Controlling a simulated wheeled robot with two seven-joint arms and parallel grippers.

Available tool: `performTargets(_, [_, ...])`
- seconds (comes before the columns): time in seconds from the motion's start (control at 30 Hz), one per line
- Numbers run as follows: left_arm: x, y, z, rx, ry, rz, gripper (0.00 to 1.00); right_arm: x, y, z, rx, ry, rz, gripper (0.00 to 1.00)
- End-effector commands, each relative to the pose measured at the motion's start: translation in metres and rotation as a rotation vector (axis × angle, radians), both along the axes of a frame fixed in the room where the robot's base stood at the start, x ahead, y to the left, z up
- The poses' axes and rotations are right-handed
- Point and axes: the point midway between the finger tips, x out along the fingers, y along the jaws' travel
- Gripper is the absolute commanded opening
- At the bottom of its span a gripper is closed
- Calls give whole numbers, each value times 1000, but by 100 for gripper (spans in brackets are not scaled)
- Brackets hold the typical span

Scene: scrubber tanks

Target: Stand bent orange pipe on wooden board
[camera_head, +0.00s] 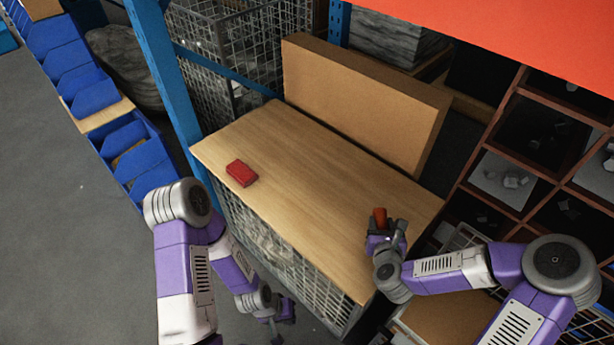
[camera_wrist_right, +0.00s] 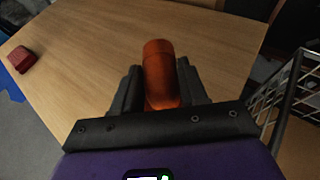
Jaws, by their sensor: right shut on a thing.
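The bent orange pipe (camera_head: 380,217) is in my right gripper (camera_head: 385,232), at the right front part of the wooden board (camera_head: 310,190). In the right wrist view the pipe (camera_wrist_right: 160,72) stands up between the two dark fingers (camera_wrist_right: 158,95), which are shut on it. Its lower part is hidden by the gripper, so I cannot tell whether it touches the board. My left gripper (camera_head: 276,312) hangs low in front of the board, beside the mesh cage; its fingers are too small and dark to read.
A red block (camera_head: 241,173) lies on the left part of the board and also shows in the wrist view (camera_wrist_right: 21,59). A cardboard box (camera_head: 360,100) stands along the back edge. A blue post (camera_head: 168,85) rises at the left, and brown shelving (camera_head: 510,150) at the right. The board's middle is clear.

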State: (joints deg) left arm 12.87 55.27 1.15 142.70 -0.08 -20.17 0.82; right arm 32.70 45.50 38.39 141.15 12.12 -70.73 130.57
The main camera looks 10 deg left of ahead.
Motion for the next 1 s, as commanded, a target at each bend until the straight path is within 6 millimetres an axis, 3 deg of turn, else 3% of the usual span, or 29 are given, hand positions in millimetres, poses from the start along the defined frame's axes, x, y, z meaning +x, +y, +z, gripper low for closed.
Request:
performTargets(0.03, [0,0,7,0,1,1,0,3,21,11,0,-5,27,10])
performTargets(0.2, [0,0,18,1,1,1,0,6,74,29,-1,-2,72,10])
performTargets(0.4, [0,0,25,0,0,1,0,4,115,44,-5,-9,104,10])
performTargets(0.53, [0,0,25,0,0,0,0,2,126,41,-6,-7,111,10])
performTargets(0.8, [0,0,12,0,0,0,0,2,128,-8,-6,-6,111,10])
performTargets(1.0, [0,0,9,0,0,0,0,2,128,-22,-5,-7,112,10])
